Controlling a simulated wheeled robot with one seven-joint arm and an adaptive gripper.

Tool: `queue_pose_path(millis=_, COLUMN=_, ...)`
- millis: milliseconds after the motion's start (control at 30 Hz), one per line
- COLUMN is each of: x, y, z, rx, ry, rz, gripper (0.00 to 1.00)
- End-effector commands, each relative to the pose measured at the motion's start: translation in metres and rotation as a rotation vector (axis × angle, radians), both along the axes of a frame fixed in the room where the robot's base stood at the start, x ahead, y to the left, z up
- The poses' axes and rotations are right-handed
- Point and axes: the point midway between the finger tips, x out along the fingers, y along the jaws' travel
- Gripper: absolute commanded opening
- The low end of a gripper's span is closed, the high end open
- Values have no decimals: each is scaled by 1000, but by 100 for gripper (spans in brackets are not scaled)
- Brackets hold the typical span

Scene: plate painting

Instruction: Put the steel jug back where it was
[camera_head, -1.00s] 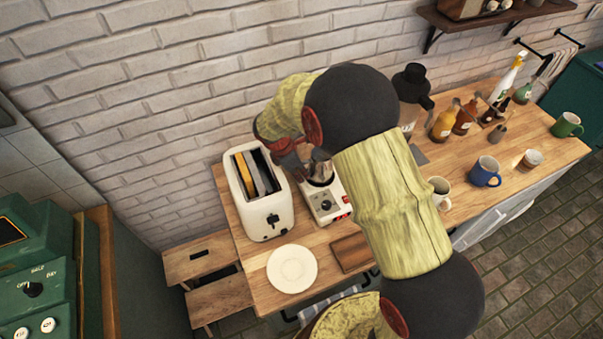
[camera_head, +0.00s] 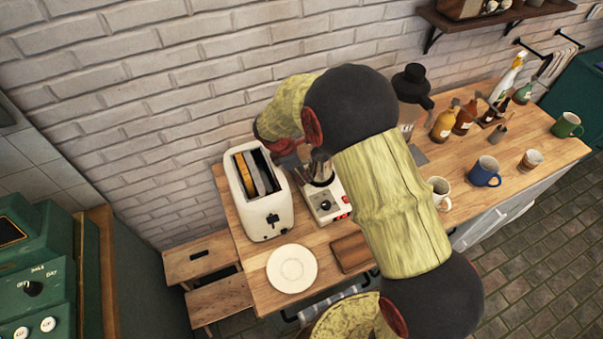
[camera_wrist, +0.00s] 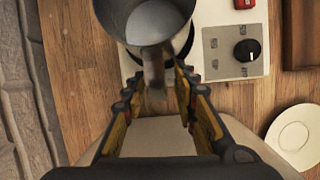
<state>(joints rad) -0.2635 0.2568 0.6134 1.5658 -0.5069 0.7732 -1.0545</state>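The steel jug (camera_wrist: 158,20) appears upright on the dark hob of a white hot plate (camera_wrist: 232,60), at the top of the wrist view. Its handle (camera_wrist: 153,72) points toward me and lies between my gripper's (camera_wrist: 160,84) fingers. The fingers are spread, with gaps visible beside the handle. In the head view the jug (camera_head: 321,171) is partly hidden behind my arm, on the hot plate (camera_head: 328,203) beside the toaster. My gripper (camera_head: 304,156) is just left of it, small and partly hidden.
A cream toaster (camera_head: 262,215) with bread stands close on the left. A white plate (camera_head: 292,268) and a wooden board (camera_head: 351,252) lie in front. Mugs, including a blue one (camera_head: 485,172), and several bottles stand to the right. The brick wall is close behind.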

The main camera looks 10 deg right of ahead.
Motion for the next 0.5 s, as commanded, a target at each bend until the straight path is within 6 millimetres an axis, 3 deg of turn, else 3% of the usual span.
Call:
queue_pose_path(millis=33, x=-9, y=-2, z=-9, rx=-6, ry=23, rz=0, gripper=28)
queue_pose_path(millis=167, x=-9, y=1, z=7, rx=-6, ry=21, rz=1, gripper=28)
queue_pose_path(millis=500, x=-10, y=26, z=78, rx=-2, ry=9, rz=1, gripper=28)
